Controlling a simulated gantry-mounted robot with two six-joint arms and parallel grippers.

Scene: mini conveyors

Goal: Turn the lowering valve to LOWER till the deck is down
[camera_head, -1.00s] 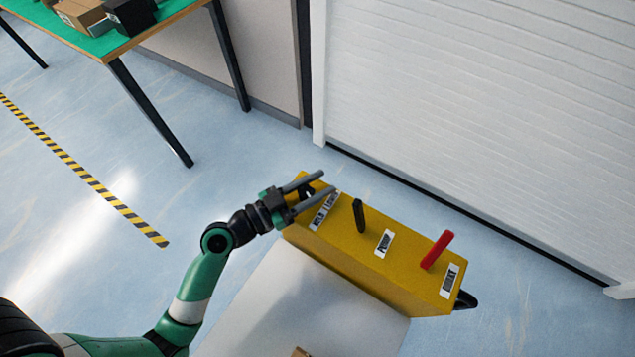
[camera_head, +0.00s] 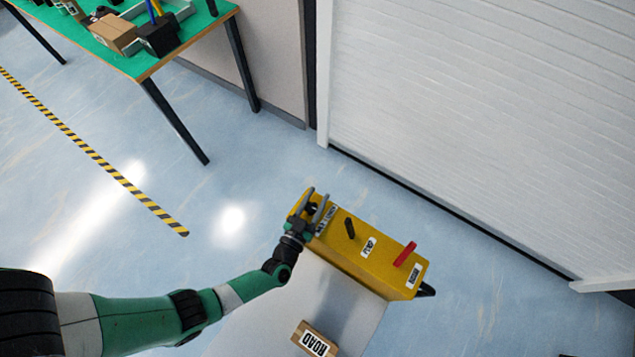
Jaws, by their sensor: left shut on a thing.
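The yellow control box (camera_head: 345,260) stands at the far end of the pale grey deck (camera_head: 330,300). The lowering valve (camera_head: 312,208) is at the box's left end, beside a white label; it is small, dark and mostly hidden by my fingers. My left gripper (camera_head: 316,207) reaches over that end and is shut on the valve. The valve's exact angle cannot be told. A black lever (camera_head: 349,228) by the pump label and a red lever (camera_head: 405,254) by another label stand farther right on the box. My right gripper is not in view.
A green-topped table (camera_head: 130,62) with boxes and tools stands at upper left. A white shutter (camera_head: 470,130) closes the back. Blue floor left of the box is clear, with a striped line (camera_head: 100,160).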

